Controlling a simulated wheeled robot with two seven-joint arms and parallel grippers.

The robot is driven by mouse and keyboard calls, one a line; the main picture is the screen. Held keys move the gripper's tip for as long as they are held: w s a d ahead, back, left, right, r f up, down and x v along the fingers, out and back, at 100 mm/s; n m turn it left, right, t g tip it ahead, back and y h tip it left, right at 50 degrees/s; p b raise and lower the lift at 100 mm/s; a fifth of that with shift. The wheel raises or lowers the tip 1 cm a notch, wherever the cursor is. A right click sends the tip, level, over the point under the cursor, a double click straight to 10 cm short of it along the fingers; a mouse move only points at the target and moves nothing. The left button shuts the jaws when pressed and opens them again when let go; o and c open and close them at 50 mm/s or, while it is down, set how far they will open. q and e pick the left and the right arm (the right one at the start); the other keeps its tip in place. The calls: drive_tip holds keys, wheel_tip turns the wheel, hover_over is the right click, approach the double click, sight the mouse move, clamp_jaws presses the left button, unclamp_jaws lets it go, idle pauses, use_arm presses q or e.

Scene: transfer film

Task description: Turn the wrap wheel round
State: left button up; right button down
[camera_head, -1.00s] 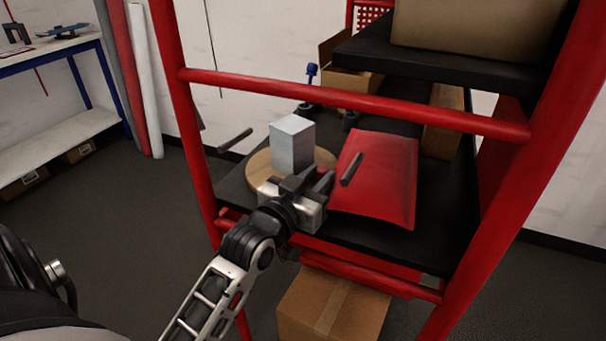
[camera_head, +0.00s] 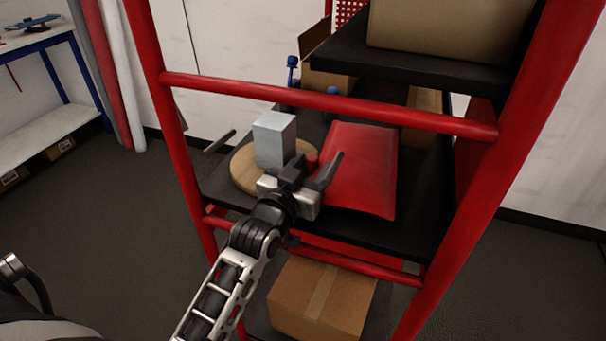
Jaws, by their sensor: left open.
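The wrap wheel looks to be the round wooden disc (camera_head: 243,173) on the black middle shelf. A grey-white block (camera_head: 274,142) stands upright on it. A dark bar (camera_head: 219,142) shows at the left of the disc and another dark bar (camera_head: 331,168) at the right. My left gripper (camera_head: 304,172) is open at the disc's front right edge, beside the right bar; I cannot tell whether they touch. A small red piece (camera_head: 312,160) shows just behind the gripper. The gripper hides part of the disc. My right gripper is not in view.
A red padded packet (camera_head: 362,170) lies right of the gripper. Red rack posts and a cross bar (camera_head: 320,100) frame the shelf (camera_head: 405,232). Cardboard boxes sit above, behind and below (camera_head: 322,298). A white workbench (camera_head: 40,130) stands at the far left.

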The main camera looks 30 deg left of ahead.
use_arm(q)
drive_tip(key=s+b, duration=0.1)
drive_tip(key=s, duration=1.4)
drive_tip(key=shift+s+d+b, duration=0.35)
drive_tip(key=shift+s+d, duration=0.05)
drive_tip(key=shift+d, duration=0.05)
drive_tip(key=s+d+f+m+g+h, duration=0.1)
drive_tip(key=s+d+f+g+h, duration=0.1)
drive_tip(key=f, duration=0.8)
drive_tip(key=s+d+f+m+g+h, duration=0.2)
drive_tip(key=d+f+g, duration=0.3)
drive_tip(key=f, duration=0.6)
drive_tip(key=s+d, duration=0.1)
drive_tip(key=d, duration=0.1)
drive_tip(key=shift+d+g, duration=0.3)
